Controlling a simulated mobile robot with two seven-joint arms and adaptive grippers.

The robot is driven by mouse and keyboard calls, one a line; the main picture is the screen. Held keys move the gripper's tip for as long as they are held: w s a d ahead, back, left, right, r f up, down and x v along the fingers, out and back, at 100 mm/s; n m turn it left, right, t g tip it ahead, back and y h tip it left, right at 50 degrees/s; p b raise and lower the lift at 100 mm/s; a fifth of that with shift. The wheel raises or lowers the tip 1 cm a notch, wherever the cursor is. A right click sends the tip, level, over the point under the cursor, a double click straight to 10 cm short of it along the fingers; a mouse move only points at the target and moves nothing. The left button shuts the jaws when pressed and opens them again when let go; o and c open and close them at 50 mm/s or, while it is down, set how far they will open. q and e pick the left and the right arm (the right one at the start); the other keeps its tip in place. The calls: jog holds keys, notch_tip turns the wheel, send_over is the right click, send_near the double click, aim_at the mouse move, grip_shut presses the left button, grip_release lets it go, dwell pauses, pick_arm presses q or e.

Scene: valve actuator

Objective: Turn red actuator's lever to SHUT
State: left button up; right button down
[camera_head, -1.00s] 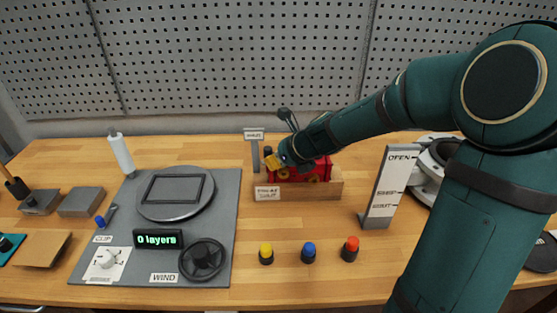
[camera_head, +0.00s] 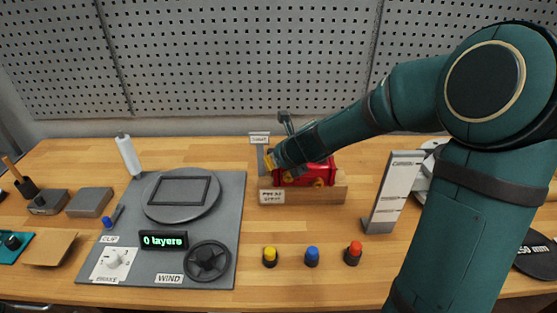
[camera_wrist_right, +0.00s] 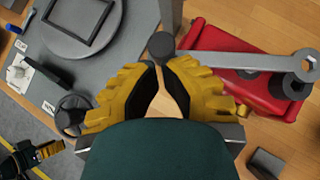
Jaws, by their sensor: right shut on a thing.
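The red actuator (camera_head: 318,172) sits in a wooden cradle (camera_head: 335,193) at the back middle of the bench. It also shows in the right wrist view (camera_wrist_right: 215,38). Its grey lever (camera_wrist_right: 235,61) runs from a ring over the actuator's hub to a dark round knob (camera_wrist_right: 160,46). My right gripper (camera_head: 268,161) is at the knob end, left of the actuator. In the right wrist view its yellow fingers (camera_wrist_right: 160,72) are closed in at the knob; their contact is partly hidden. My left gripper (camera_wrist_right: 32,158) shows only at the lower left there, its jaws unclear.
A grey post with a small sign (camera_head: 259,138) stands close left of my right gripper. Yellow (camera_head: 270,254), blue (camera_head: 312,254) and red (camera_head: 353,250) buttons stand in front. A grey winding panel (camera_head: 228,205) lies left.

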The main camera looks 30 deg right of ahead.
aim_at(270, 151)
jog(key=w+m+h+p, duration=0.1)
jog(key=w+m+h, duration=0.1)
jog(key=w+m, duration=0.1)
jog(key=shift+a, duration=0.1)
jog(key=shift+w, duration=0.65)
jog(key=shift+d, duration=0.2)
